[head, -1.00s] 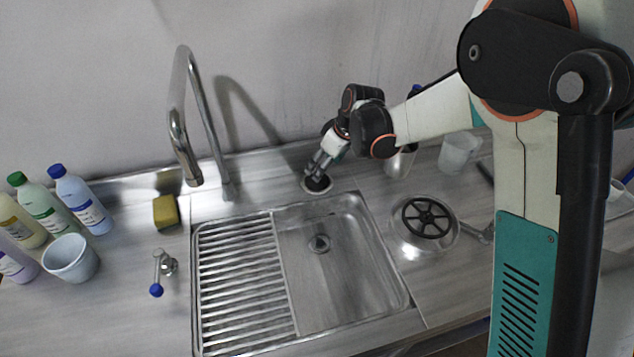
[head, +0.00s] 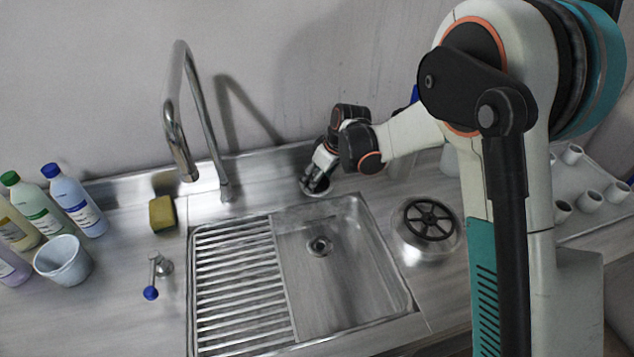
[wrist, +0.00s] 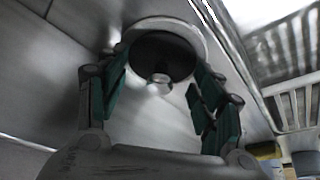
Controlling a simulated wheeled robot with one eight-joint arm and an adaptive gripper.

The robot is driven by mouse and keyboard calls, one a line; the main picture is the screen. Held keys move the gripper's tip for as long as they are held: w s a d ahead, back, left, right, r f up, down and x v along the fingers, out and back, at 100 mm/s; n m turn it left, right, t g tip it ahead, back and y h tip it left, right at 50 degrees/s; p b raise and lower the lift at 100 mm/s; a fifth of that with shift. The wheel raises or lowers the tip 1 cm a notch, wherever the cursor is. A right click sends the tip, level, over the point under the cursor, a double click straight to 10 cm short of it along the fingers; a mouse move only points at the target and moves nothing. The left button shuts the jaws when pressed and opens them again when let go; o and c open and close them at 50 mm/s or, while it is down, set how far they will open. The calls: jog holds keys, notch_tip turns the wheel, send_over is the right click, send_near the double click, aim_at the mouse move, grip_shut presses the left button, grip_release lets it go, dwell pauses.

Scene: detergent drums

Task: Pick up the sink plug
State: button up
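The sink plug shows in the wrist view as a dark round disc (wrist: 158,48) with a small shiny knob, lying in a pale round dish (wrist: 193,40). In the head view the dish (head: 327,193) is on the counter just behind the sink, and my gripper mostly hides the plug. My gripper (head: 316,186) points down over it. In the wrist view my gripper (wrist: 160,80) is open, with one green-padded finger on each side of the knob and gaps between. Whether a fingertip touches the disc cannot be told.
The steel sink (head: 340,270) with its slatted drainer lies in front. The tall faucet (head: 190,120) and yellow sponge (head: 162,214) are to the left. A round pan with a black spoked piece (head: 430,222) is to the right. The back wall is close behind my gripper.

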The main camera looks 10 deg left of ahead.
jog(key=shift+c, duration=0.9)
